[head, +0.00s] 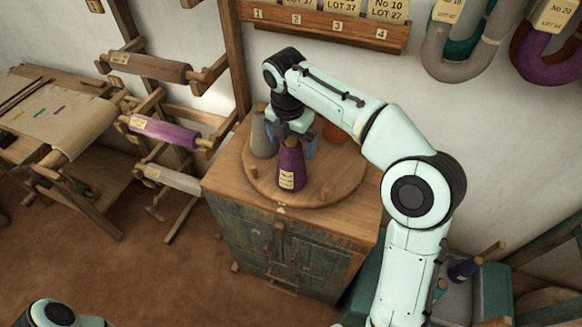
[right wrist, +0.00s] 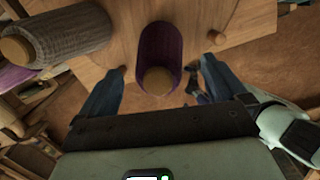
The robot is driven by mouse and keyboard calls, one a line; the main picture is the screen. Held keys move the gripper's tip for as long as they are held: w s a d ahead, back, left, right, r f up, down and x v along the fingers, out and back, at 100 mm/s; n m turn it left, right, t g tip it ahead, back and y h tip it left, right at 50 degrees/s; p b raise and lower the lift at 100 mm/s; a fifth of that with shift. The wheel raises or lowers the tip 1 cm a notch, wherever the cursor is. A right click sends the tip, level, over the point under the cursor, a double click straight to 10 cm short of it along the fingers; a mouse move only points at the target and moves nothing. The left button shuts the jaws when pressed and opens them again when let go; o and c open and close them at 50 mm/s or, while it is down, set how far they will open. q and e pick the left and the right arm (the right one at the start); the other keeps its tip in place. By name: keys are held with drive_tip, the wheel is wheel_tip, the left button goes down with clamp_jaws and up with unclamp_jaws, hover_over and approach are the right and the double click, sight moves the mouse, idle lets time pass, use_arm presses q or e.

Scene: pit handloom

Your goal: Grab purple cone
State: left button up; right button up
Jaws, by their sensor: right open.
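The purple cone (head: 290,168) stands upright on a round wooden board (head: 345,183) on top of a cabinet. It has a pale label and a wooden tip. My right gripper (head: 290,143) is over the board at the cone's upper part, with its blue fingers spread. In the right wrist view the purple cone (right wrist: 160,42) lies centred between the two fingers of my right gripper (right wrist: 162,78), with gaps showing on both sides. My left gripper is out of view; part of my left arm shows at the bottom left.
A grey cone (head: 260,138) stands close on the left, also in the right wrist view (right wrist: 75,35). An orange piece (head: 334,132) is behind on the right. A small wooden peg (right wrist: 216,37) stands on the board. Another dark purple cone (head: 464,270) lies at the lower right.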

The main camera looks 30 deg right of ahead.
sight(291, 163)
wheel_tip(291, 163, down, 4)
drive_tip(key=shift+f+b, duration=0.1)
drive_tip(key=shift+b, duration=0.25)
drive_tip(key=shift+w, duration=0.1)
drive_tip(key=c, duration=1.6)
drive_tip(key=shift+c, duration=0.2)
